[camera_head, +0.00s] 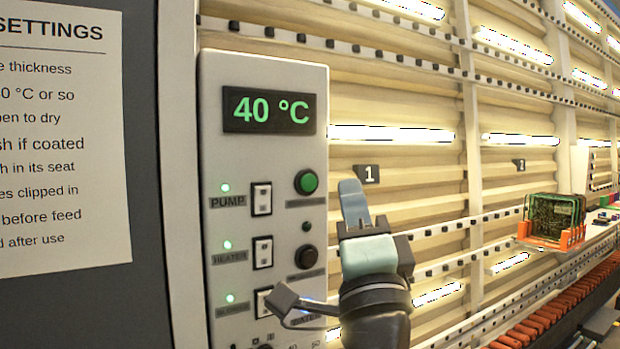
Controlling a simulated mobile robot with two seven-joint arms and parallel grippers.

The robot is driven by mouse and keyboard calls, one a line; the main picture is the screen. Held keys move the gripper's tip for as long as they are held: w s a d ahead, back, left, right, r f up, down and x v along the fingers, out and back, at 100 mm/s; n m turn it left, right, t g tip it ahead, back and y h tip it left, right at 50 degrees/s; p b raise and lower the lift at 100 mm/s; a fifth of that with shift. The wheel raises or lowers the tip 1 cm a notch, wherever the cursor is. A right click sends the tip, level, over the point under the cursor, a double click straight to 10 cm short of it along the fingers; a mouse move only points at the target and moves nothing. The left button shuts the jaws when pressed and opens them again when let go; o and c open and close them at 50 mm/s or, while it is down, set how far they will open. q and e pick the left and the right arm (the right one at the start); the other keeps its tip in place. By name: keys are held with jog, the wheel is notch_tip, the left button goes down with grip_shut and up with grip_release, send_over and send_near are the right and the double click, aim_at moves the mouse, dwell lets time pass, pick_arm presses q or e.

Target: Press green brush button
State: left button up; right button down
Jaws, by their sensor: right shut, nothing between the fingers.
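A round green button (306,182) with a dark rim sits on the light control panel (265,75), below the green "40 °C" display (269,110). The small label under the button is too blurred to read. My right gripper (352,190) points upward just right of the panel, its fingers shut together with nothing between them. In the picture its tip is level with the green button and to the right of it, with a gap between them. How far it stands from the panel in depth I cannot tell. My left gripper is not in view.
A black knob (306,257) sits below the green button. Switches marked PUMP (261,199) and HEATER (262,252) are to the left, beside lit green lamps. A printed settings sheet (60,150) hangs far left. An orange rack (550,240) holding circuit boards stands at the right.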

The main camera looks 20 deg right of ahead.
aim_at(308, 183)
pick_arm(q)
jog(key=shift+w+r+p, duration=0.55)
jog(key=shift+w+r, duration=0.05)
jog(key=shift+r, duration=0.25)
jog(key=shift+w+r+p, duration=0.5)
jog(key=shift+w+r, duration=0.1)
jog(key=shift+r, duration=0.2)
pick_arm(e)
jog(key=shift+w+a, duration=0.15)
jog(key=shift+w, duration=1.5)
jog(key=shift+w+a, duration=0.1)
jog(key=shift+w, duration=1.5)
jog(key=shift+w+y, duration=0.1)
jog(key=shift+y, duration=0.2)
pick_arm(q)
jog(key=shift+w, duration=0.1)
pick_arm(e)
jog(key=shift+w, duration=0.35)
